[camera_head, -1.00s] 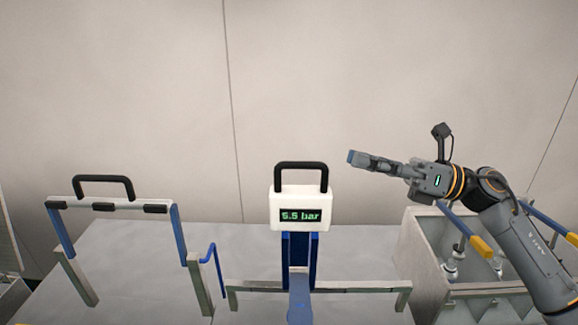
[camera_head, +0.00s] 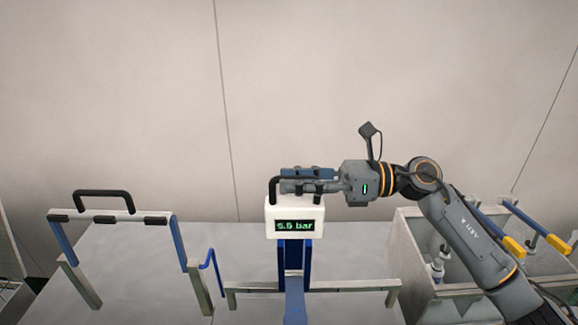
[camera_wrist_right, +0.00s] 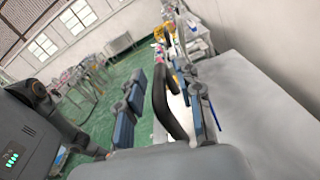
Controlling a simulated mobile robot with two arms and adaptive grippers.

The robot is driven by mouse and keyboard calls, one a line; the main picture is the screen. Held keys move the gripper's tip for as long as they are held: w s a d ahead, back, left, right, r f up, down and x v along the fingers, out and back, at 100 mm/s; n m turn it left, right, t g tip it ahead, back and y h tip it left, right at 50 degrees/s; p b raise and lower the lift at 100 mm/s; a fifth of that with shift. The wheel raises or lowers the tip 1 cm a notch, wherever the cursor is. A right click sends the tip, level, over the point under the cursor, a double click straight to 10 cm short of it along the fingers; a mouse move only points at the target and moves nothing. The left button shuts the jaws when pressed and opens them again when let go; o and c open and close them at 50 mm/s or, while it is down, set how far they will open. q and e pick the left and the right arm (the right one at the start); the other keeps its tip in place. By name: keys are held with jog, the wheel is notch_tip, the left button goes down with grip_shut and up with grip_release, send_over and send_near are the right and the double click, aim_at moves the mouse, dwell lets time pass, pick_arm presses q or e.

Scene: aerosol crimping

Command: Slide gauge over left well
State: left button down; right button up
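The gauge (camera_head: 295,217) is a white box with a green readout that looks like "5.5 bar" and a black arched handle (camera_head: 273,188) on top. It sits at the head of a blue post, in the middle of the head view. My right gripper (camera_head: 307,180) reaches in from the right at handle height, and its fingers hide much of the handle. In the right wrist view the handle (camera_wrist_right: 165,100) stands between the two spread blue-grey fingers, with gaps on both sides. My left gripper is in neither view. I cannot make out a left well.
A low metal rail (camera_head: 345,285) runs across by the blue post. A frame with a black handle (camera_head: 103,199) stands at left, with a bent blue rod (camera_head: 211,270) beside it. A grey bin (camera_head: 417,255) at right holds bottle-like items. Bare table lies between.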

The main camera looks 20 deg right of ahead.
jog(key=shift+w+a, duration=0.25)
jog(key=shift+a, duration=0.45)
grip_shut()
jog(key=x, duration=1)
jog(key=shift+a+b, duration=0.3)
jog(key=shift+b, duration=0.1)
